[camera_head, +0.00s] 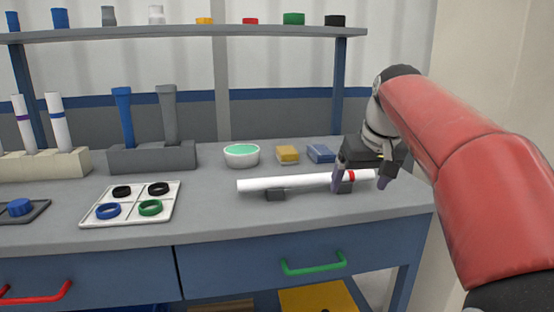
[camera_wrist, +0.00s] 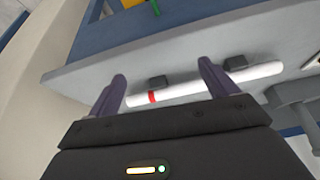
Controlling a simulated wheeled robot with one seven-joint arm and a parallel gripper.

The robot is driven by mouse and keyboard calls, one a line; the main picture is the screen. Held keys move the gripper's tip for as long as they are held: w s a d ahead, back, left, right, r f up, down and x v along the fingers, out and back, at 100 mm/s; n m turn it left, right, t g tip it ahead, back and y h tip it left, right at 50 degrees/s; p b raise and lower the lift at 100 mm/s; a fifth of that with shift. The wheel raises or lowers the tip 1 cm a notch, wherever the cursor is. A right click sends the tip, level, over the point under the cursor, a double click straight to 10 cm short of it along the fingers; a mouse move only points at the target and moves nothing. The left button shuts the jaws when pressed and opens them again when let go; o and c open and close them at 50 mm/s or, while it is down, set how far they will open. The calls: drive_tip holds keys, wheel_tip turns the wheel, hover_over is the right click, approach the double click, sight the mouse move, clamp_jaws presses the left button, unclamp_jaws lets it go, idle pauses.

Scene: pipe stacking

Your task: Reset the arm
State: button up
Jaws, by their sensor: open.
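My gripper (camera_head: 362,181) is at the right end of the bench, at the end of my red arm. Its two purple fingers are spread apart, and in the wrist view the gripper (camera_wrist: 160,88) is open. A white pipe (camera_head: 290,182) with a red band near its right end lies on two dark grey supports on the bench. The fingers are close to the banded end of the pipe. The pipe also shows in the wrist view (camera_wrist: 190,88), beyond and partly behind the fingers. I cannot tell whether a finger touches it.
Behind the pipe stand a bowl with green contents (camera_head: 242,155), a yellow block (camera_head: 287,154) and a blue block (camera_head: 321,153). A white tray with rings (camera_head: 96,219) and holders with upright pipes and tools (camera_head: 152,157) are to the left. A shelf (camera_head: 190,34) runs above.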

drive_tip(key=s+f, duration=0.9)
drive_tip(key=s, duration=0.3)
drive_tip(key=s+a+f+m+t+h, duration=0.1)
drive_tip(key=s+f, duration=0.8)
drive_tip(key=s, duration=0.4)
drive_tip(key=shift+a+f+m, duration=0.3)
drive_tip(key=shift+s+f, duration=0.15)
drive_tip(key=shift+c, duration=0.5)
